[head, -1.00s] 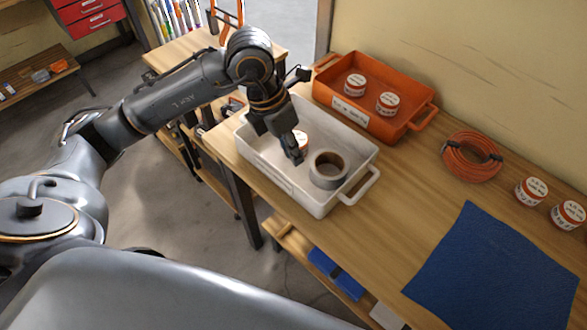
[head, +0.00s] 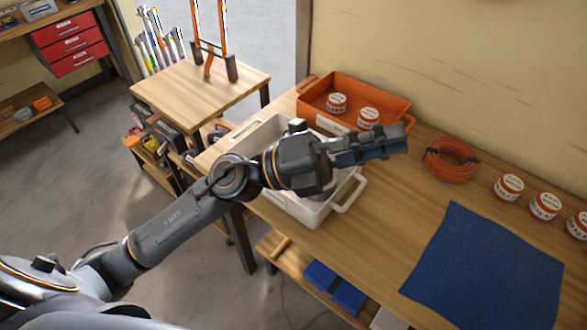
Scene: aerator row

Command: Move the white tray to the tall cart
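The white tray (head: 316,213) sits on the wooden workbench, partly covered by my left arm. A grey tape roll (head: 322,190) in it is mostly hidden behind my wrist. My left gripper (head: 398,140) reaches over the tray, above the bench and in front of the orange tray, pointing right. I see nothing held in it, but the angle does not show whether its fingers are open or shut. A cart with a bare wooden top (head: 200,88) and an orange upright handle stands beyond the tray at the left. My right gripper is not in view.
An orange tray (head: 388,101) with two jars stands behind the white tray. An orange cable coil (head: 451,158), several jars and a blue mat (head: 487,265) occupy the bench's right side.

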